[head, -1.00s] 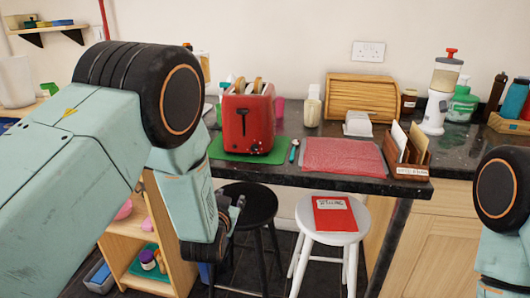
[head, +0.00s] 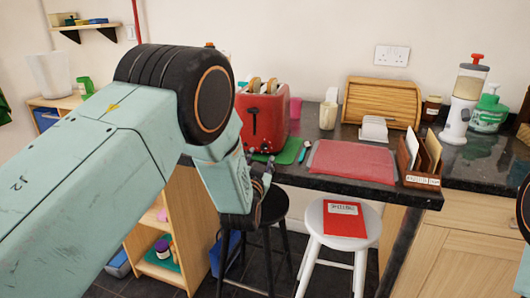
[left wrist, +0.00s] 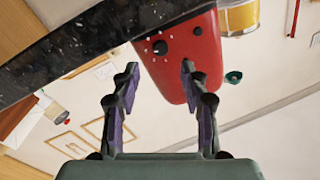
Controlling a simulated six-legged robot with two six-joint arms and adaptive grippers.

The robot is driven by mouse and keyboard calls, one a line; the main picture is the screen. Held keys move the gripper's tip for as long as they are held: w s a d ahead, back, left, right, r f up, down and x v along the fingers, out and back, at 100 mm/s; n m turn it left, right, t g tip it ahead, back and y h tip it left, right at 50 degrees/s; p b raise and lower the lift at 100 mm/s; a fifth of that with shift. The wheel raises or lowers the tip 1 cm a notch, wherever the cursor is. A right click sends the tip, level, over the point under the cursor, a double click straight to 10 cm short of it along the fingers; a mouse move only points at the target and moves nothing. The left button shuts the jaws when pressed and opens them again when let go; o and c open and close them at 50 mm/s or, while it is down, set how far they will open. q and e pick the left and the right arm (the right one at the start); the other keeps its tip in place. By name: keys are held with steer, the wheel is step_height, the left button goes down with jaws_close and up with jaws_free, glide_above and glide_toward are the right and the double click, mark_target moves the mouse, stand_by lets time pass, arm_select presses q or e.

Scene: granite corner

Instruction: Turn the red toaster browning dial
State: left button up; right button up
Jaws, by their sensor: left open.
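The red toaster (head: 264,112) stands on the counter with toast in its slots. In the left wrist view it (left wrist: 190,55) hangs in from the top of the tilted picture. There its black browning dial (left wrist: 159,47), with white marks around it, shows just beyond my fingertips. My left gripper (left wrist: 160,68) is open and empty, its two fingers apart and pointing at the toaster's front. In the head view my left gripper (head: 262,172) is in front of the counter edge, below the toaster. My right gripper is out of view.
A green mat (head: 292,150) lies under the toaster. A red mat (head: 347,164), a letter rack (head: 419,165) and a bread box (head: 381,103) stand to the right. The dark counter edge (left wrist: 95,40) is close to the gripper. Stools (head: 325,243) stand below.

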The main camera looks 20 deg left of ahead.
mark_target(264, 148)
arm_select(q)
steer(key=w, duration=0.2)
steer(key=w+a, duration=0.1)
steer(key=w, duration=0.1)
steer(key=shift+f, duration=0.3)
steer(key=shift+w+a+b, duration=0.2)
steer(key=shift+w+b, duration=0.1)
steer(key=shift+w, duration=0.05)
steer(key=shift+w+r, duration=0.1)
steer(key=shift+w, duration=0.1)
steer(key=shift+w+d+r, duration=0.1)
steer(key=shift+w+d, duration=0.1)
steer(key=shift+d, duration=0.1)
steer(key=shift+w, duration=0.1)
steer(key=shift+a, duration=0.25)
steer(key=shift+c, duration=0.9)
steer(key=shift+d, duration=0.25)
steer(key=c, duration=0.4)
steer(key=shift+a, duration=0.1)
jaws_close()
